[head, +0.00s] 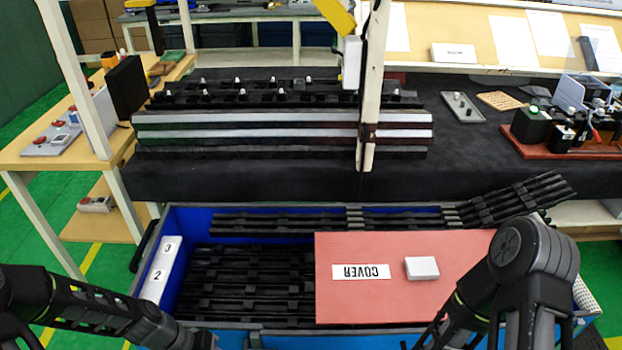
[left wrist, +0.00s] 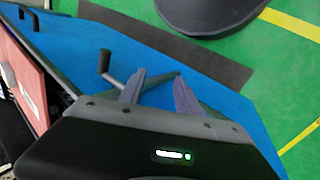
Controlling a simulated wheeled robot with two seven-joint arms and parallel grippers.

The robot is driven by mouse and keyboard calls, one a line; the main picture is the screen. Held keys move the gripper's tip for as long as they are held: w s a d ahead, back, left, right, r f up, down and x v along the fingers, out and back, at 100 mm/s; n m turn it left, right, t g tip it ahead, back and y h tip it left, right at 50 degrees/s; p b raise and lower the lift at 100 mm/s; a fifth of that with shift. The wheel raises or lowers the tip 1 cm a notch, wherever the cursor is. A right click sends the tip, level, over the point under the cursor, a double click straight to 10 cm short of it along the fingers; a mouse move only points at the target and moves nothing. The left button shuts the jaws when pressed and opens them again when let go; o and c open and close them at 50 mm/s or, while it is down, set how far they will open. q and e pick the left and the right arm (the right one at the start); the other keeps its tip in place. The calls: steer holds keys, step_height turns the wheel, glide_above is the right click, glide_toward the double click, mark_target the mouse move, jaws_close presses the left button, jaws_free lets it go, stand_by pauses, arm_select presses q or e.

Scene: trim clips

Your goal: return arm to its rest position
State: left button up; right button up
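My left arm (head: 95,308) reaches in from the lower left of the head view, along the front left of the blue crate. Its end is cut off by the bottom edge. My right arm (head: 530,250) is bent at the lower right of the head view, over the crate's right end. Its gripper is out of view.
The blue crate (head: 190,218) holds several black trim strips (head: 245,280). A red cover board (head: 350,300) with a white block (head: 421,268) lies over its right part. Behind stands a black-topped table (head: 480,150) with a pale upright post (head: 372,90). Green floor is open at left.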

arm_select(q)
steer(key=s+d+f+y, duration=0.1)
steer(key=s+d+f, duration=0.2)
steer(key=d, duration=0.4)
steer(key=s+d+f+y, duration=0.1)
steer(key=s+d+f, duration=0.2)
steer(key=s+d, duration=0.3)
steer(key=shift+s+d+f, duration=0.2)
steer(key=shift+d+f, duration=0.2)
steer(key=shift+a, duration=0.1)
